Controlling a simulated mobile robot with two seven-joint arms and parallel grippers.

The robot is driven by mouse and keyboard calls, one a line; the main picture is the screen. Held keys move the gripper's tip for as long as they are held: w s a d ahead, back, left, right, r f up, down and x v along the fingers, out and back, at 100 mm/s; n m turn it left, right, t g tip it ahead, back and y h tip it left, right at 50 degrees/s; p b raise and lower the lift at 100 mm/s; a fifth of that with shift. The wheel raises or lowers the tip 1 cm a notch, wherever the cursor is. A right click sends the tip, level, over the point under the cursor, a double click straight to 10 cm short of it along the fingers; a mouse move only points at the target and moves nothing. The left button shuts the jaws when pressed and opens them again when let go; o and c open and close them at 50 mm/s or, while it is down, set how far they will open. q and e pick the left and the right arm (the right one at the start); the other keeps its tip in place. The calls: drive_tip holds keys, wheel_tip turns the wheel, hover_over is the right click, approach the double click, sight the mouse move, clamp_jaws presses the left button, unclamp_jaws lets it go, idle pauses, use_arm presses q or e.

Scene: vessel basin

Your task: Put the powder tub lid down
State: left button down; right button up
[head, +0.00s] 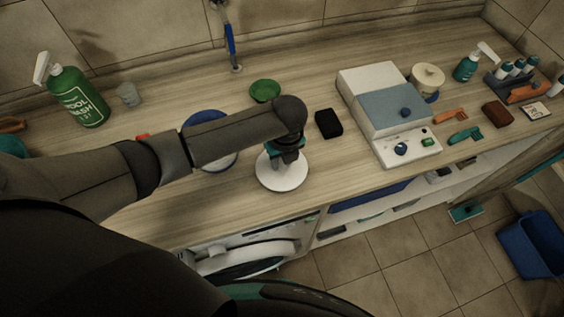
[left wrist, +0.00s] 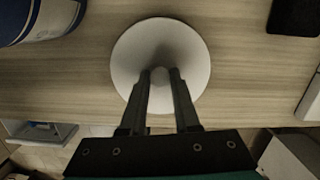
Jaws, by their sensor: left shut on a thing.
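The powder tub lid is a round white disc (head: 282,172) under my left gripper, close above or on the wooden counter near its front edge; I cannot tell whether it touches. My left gripper (head: 285,152) points down and is shut on the lid's middle knob. In the left wrist view the lid (left wrist: 160,45) shows face-on, with the gripper's two fingers (left wrist: 160,78) closed around its knob. A blue and white tub (head: 218,160) stands to the left, partly hidden behind my left arm; its edge also shows in the left wrist view (left wrist: 38,22). My right gripper is not in view.
A black block (head: 328,123) and a white and blue-grey device (head: 385,110) stand to the right. A green bowl (head: 265,91) sits behind. A green spray bottle (head: 75,95) and a cup (head: 128,94) stand at the left. Bare counter (head: 335,165) lies right of the lid.

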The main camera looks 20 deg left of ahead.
sight(285, 172)
use_arm(q)
drive_tip(key=shift+f, duration=0.7)
drive_tip(key=shift+f, duration=0.15)
drive_tip(key=c, duration=0.6)
unclamp_jaws()
drive_tip(key=shift+c, duration=0.2)
wheel_tip(285, 172, up, 12)
drive_tip(key=s+d+p, duration=0.1)
drive_tip(key=shift+s, duration=0.1)
